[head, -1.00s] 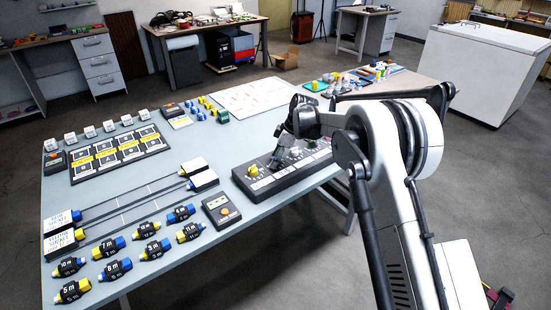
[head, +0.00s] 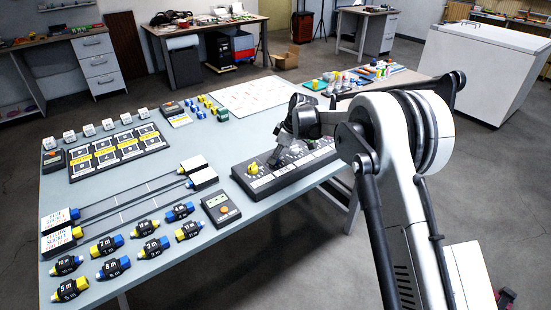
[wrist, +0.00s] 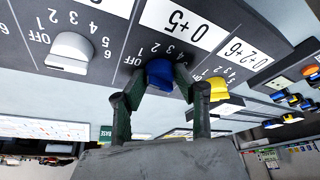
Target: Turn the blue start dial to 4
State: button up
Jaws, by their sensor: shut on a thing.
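The blue dial (wrist: 160,73) is on a dark grey panel and shows in the wrist view, with a "0+5" label and the marks OFF and 1 to 5 beside it. My gripper (wrist: 158,88) is shut on the blue dial, one finger on each side. The fingers hide part of it, and I cannot tell which number it points at. In the head view my gripper (head: 279,160) is down at the panel (head: 262,184), and the blue dial is hidden.
A yellow dial (wrist: 217,88) and a white dial (wrist: 70,52) flank the blue one on the panel.

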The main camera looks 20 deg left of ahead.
jog(key=m+t+b, duration=0.1)
jog(key=m, duration=0.1)
jog(key=m+t+b, duration=0.1)
jog(key=m, duration=0.2)
jog(key=shift+s+f+m+h+b, duration=0.1)
jog(key=shift+s+m+h+b, duration=0.05)
jog(key=shift+m+h+b, duration=0.2)
jog(key=m+t+b, duration=0.1)
jog(key=m, duration=0.1)
jog(key=m+h+b, duration=0.1)
jog(key=m, duration=0.2)
jog(key=shift+a+t, duration=0.1)
jog(key=shift+t, duration=0.3)
jog(key=m+h, duration=0.1)
jog(key=m, duration=0.1)
jog(key=m+h+b, duration=0.1)
jog(key=m, duration=0.2)
jog(key=shift+a+m+t, duration=0.15)
jog(key=shift+m+t, duration=0.2)
jog(key=shift+t, duration=0.05)
jog(key=m+h, duration=0.2)
jog(key=m, duration=0.3)
jog(key=shift+m+h, duration=0.25)
jog(key=shift+m, duration=0.05)
jog(key=o, duration=1.1)
jog(key=shift+s+r, duration=0.1)
jog(key=shift+r, duration=0.1)
